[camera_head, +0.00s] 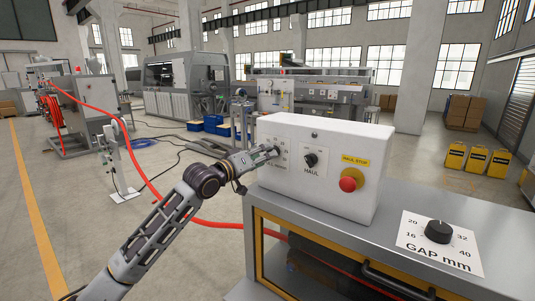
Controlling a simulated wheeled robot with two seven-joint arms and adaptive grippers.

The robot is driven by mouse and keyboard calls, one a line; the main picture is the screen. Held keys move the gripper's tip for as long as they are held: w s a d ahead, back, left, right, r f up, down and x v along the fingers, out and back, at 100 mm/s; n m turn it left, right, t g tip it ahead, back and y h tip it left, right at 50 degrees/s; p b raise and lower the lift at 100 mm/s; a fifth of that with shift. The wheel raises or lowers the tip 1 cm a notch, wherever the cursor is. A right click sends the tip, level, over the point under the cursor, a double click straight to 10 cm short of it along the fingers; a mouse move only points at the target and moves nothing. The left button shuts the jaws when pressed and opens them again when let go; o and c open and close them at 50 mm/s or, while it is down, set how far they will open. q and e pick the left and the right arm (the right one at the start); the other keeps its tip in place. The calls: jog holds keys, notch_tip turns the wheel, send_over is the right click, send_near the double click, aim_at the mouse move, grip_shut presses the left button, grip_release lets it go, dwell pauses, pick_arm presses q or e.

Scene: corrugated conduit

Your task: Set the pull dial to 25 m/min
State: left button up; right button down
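A white control box (325,197) stands on the grey cabinet. My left gripper (273,152) reaches in from the left to the left end of the box's front face, at the dial there. The gripper covers most of that dial and part of its scale, so its pointer and setting are hidden. The lettering below it is too small and covered to read surely. I cannot tell whether the fingers grip the dial. Right of it is a black HAUL switch (310,160). My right gripper is out of view.
A red HAUL STOP button (351,180) sits at the box's right. A black GAP mm dial (438,231) is on the cabinet top (400,200) at lower right. A red conduit (158,196) runs behind my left arm toward the cabinet. Yellow containers (477,160) stand far right.

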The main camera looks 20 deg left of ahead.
pick_arm(q)
jog(key=x, duration=0.2)
jog(key=shift+w+d, duration=0.2)
jog(key=shift+w, duration=0.1)
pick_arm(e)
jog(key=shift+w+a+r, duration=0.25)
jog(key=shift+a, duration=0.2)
pick_arm(q)
jog(key=c, duration=1)
jog(key=shift+c, duration=0.2)
jog(key=shift+p, duration=0.4)
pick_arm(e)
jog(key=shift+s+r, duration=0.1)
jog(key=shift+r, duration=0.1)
